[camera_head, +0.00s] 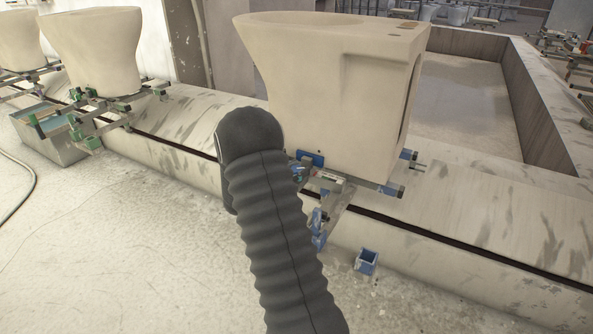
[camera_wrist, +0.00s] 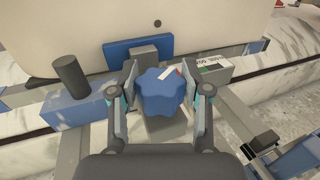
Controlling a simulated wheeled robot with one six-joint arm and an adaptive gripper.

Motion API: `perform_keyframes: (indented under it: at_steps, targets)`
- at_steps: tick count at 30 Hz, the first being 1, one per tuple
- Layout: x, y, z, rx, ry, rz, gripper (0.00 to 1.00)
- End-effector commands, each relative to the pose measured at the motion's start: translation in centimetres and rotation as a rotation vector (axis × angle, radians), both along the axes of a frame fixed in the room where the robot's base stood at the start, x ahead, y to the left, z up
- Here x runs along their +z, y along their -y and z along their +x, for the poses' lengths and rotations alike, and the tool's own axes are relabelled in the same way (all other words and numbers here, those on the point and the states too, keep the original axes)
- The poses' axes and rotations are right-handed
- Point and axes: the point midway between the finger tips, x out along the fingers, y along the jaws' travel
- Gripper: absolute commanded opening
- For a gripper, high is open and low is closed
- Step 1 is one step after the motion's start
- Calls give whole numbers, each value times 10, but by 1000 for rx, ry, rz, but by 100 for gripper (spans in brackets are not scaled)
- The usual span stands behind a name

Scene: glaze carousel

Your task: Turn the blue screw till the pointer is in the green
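The blue screw, a lobed star-shaped knob (camera_wrist: 160,92), sits between the two fingers of my gripper (camera_wrist: 162,98) in the wrist view. One finger is close on each side of it; whether the pads touch it I cannot tell. Behind to the right is a grey block with a white label (camera_wrist: 211,61), dark lettering and a little green. I cannot make out the pointer or its place on the scale.
A pale ceramic piece (camera_head: 330,75) stands over the fixture, close above the knob. A blue pad (camera_wrist: 138,50) is against it. A dark upright peg (camera_wrist: 70,76) stands on a blue block left of my gripper. A small blue open box (camera_head: 367,261) is on the floor.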

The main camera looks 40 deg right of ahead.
Motion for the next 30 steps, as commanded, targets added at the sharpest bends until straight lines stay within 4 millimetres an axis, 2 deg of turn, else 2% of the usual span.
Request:
perform_keyframes:
  at_steps: [30]
  targets:
    - [0,3,-3,-66,-1,-1,13]
